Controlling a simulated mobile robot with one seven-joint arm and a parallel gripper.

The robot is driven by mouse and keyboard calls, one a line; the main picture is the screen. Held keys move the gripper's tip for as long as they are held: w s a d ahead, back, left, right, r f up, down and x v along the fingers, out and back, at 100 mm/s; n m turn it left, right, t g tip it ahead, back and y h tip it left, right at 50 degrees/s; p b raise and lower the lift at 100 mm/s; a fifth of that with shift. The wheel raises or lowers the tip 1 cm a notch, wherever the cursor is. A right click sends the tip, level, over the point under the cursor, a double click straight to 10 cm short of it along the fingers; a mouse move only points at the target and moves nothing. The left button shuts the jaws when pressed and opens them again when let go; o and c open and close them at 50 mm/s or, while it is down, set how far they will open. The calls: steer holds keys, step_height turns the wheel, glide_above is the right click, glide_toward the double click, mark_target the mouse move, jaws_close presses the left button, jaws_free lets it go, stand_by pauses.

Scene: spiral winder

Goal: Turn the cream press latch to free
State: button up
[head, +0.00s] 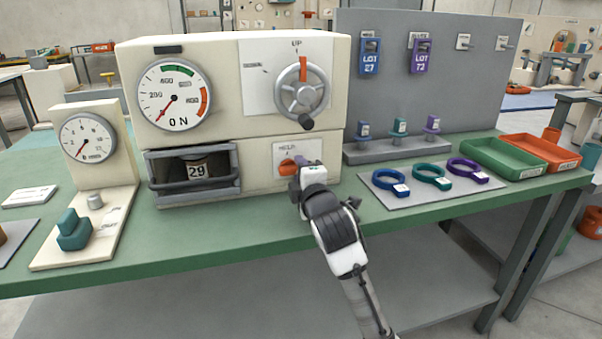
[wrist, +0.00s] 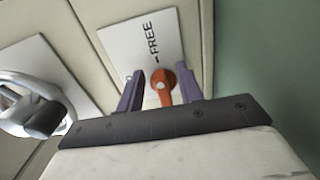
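The cream press (head: 225,110) stands on the green bench. Its orange latch knob (head: 287,167) sits on a white plate (head: 311,150) at the lower right of the press front. The wrist view shows the same orange knob (wrist: 161,88) and the word FREE with a short dark mark beside it on the plate (wrist: 142,42). The lettering on the plate in the head view is too small to read surely. My gripper (wrist: 160,90) is open, one purple finger on each side of the knob, with visible gaps. The knob's far side is partly hidden.
A grey handwheel (head: 302,87) with a dark knob sits above the latch plate; it also shows in the wrist view (wrist: 35,105). Coloured rings on a mat (head: 430,192) and a grey stand (head: 395,150) lie to the right.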

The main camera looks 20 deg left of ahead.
steer(key=b+v, duration=0.2)
steer(key=v, duration=1.1)
steer(key=shift+s+d, duration=0.25)
steer(key=shift+s, duration=0.1)
